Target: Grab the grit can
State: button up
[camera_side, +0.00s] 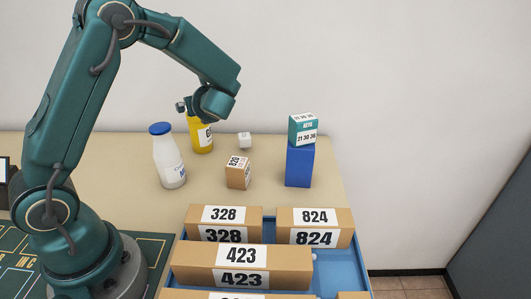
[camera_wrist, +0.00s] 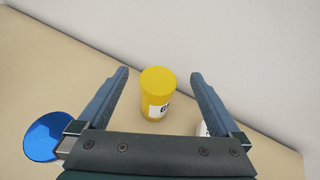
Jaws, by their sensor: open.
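The grit can is a yellow cylinder with a white label marked with a black "G" (camera_side: 201,137). It stands upright on the beige table near the back wall. In the wrist view the yellow can (camera_wrist: 157,90) stands beyond and between my two fingers. My gripper (camera_wrist: 158,82) is open, with a finger on either side of the can in the picture and nothing held. In the side view my wrist is above the can and hides its top. I cannot tell whether the fingers reach the can's height.
A white bottle with a blue cap (camera_side: 168,158) stands left of the can; its cap (camera_wrist: 48,136) shows at lower left in the wrist view. A small white cube (camera_side: 244,139), a brown box (camera_side: 238,172) and a blue block (camera_side: 299,165) under a teal box (camera_side: 303,128) stand to the right. A blue tray (camera_side: 345,265) holds parcels.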

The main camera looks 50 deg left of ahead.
aim_at(198, 118)
jog(key=shift+w+a+f, duration=0.25)
jog(key=shift+a+f, duration=0.5)
jog(key=shift+f, duration=0.35)
jog(key=shift+w+a+f, duration=0.25)
jog(key=shift+a+f, duration=0.5)
jog(key=shift+f, duration=0.3)
jog(key=shift+w+a+f, duration=0.25)
jog(key=shift+a+f, duration=0.5)
jog(key=shift+f, duration=0.35)
grip_shut()
